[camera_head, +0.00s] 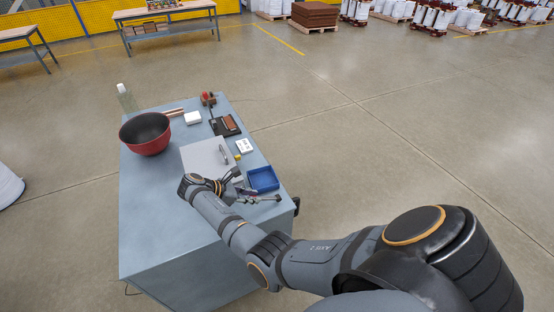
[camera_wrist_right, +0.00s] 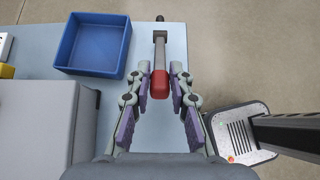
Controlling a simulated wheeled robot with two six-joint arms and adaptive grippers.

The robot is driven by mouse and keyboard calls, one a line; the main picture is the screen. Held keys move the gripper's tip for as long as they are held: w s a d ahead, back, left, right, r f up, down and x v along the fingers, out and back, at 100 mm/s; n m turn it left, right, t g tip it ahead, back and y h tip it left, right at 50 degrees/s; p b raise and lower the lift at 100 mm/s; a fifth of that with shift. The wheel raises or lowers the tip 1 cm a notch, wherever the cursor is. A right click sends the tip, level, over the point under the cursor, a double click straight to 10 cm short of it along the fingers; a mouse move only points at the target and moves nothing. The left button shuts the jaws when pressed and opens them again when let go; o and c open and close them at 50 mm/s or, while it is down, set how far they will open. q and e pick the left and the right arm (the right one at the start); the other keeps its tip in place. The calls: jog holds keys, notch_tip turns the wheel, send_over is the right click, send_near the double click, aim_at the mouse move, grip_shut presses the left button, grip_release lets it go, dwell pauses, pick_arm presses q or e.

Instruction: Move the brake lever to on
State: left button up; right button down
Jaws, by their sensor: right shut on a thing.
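The brake lever is a grey metal bar with a red grip (camera_wrist_right: 160,84), in the wrist view. It runs from a dark block near the table's far edge toward my right gripper (camera_wrist_right: 160,76). The red grip lies between the fingertips, and the gripper is shut on it. The purple-padded fingers stand on either side. In the head view my right gripper (camera_head: 257,195) is over the table's near right corner, in front of the blue tray (camera_head: 263,179). The lever is small and partly hidden there. I cannot read any on or off mark. My left gripper is not in view.
The blue tray also shows close by in the wrist view (camera_wrist_right: 93,44). A grey box (camera_wrist_right: 38,125) is left of the fingers. On the table (camera_head: 150,230) are a red bowl (camera_head: 146,134), a white block (camera_head: 192,117) and a black tray (camera_head: 225,126). The table's near left part is clear.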

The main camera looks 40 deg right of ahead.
jog(key=shift+a+f, duration=0.3)
jog(key=shift+f, duration=0.2)
jog(key=shift+w+a+f+b, duration=0.15)
jog(key=shift+a+f+b, duration=0.2)
jog(key=shift+f+b, duration=0.4)
jog(key=shift+w+a+f+b, duration=0.1)
jog(key=shift+a+f+b, duration=0.25)
jog(key=shift+f+b, duration=0.35)
jog(key=shift+f, duration=0.2)
jog(key=c, duration=1.1)
grip_release()
jog(key=shift+a, duration=0.1)
